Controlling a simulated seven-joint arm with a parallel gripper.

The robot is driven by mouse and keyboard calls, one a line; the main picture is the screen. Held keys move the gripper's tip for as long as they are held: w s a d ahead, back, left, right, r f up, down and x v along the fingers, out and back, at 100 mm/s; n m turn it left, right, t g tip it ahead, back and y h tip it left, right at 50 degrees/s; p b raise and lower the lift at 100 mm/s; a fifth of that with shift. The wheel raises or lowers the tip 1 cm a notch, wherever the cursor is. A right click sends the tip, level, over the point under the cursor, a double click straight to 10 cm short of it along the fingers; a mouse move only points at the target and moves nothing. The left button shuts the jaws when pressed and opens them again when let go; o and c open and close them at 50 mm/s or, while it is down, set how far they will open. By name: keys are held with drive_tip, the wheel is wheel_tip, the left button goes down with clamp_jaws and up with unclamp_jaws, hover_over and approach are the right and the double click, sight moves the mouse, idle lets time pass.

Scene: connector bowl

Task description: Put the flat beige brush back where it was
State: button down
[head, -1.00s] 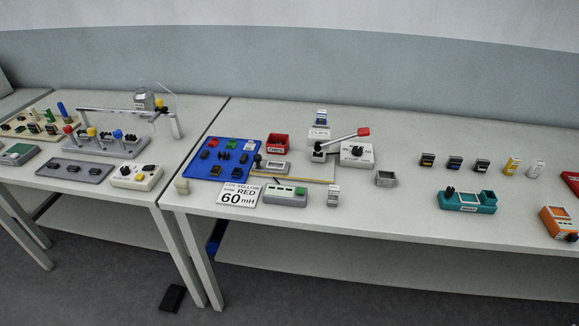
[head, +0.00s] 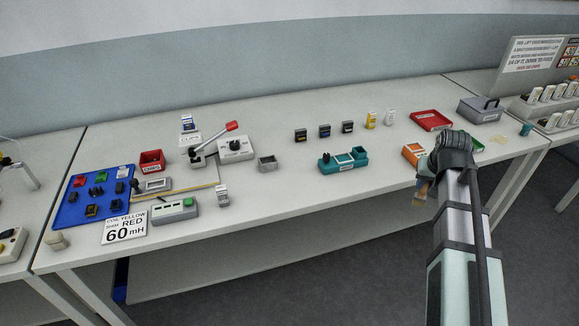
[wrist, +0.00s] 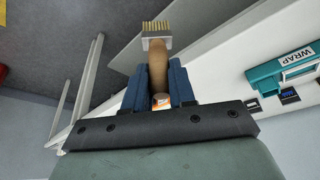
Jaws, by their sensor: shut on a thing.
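The flat beige brush (wrist: 158,62) has a wooden handle, a pale metal band and short tan bristles. In the wrist view my gripper (wrist: 156,84) is shut on its handle, one blue finger on each side, and the bristles point away from the palm. In the head view my gripper (head: 424,168) is at the right, in front of the table's front edge. The brush (head: 421,190) shows there as a small tan piece below it, hanging bristles down. The wrist hides part of the orange device (head: 411,152) behind it.
The teal WRAP fixture (head: 344,161) stands left of my gripper on the table. A red tray (head: 431,120), a grey handled box (head: 481,108) and a teal cup (head: 526,129) stand to the right. A pale tan patch (head: 489,139) lies near the cup. The front middle of the table is clear.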

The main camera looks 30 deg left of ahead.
drive_tip(key=w+a+r+n+y, duration=0.1)
drive_tip(key=w+a+r, duration=0.15)
drive_tip(key=a, duration=0.45)
drive_tip(key=w+a+r+n, duration=0.1)
drive_tip(key=w+a+r, duration=0.15)
drive_tip(key=a, duration=0.45)
drive_tip(key=s+a+r+n, duration=0.1)
drive_tip(key=s+a+r, duration=0.1)
drive_tip(key=a, duration=0.6)
drive_tip(key=s+a+r+n+g+y, duration=0.1)
drive_tip(key=a+r+n, duration=0.1)
drive_tip(key=a, duration=0.6)
drive_tip(key=s+a+r+n, duration=0.1)
drive_tip(key=s+a+r, duration=0.15)
drive_tip(key=a, duration=0.55)
drive_tip(key=s+a+n+g, duration=0.1)
drive_tip(key=s+a, duration=0.2)
drive_tip(key=a, duration=0.3)
drive_tip(key=s+a+n, duration=0.1)
drive_tip(key=s+a, duration=0.2)
drive_tip(key=a, duration=0.2)
drive_tip(key=shift+y, duration=0.3)
drive_tip(key=shift+s+a+f, duration=0.1)
drive_tip(key=shift+f, duration=2.35)
drive_tip(key=shift+a+f, duration=0.1)
drive_tip(key=shift+f, duration=2.35)
drive_tip(key=shift+f, duration=0.15)
drive_tip(key=c, duration=0.9)
unclamp_jaws()
drive_tip(key=shift+c, duration=0.2)
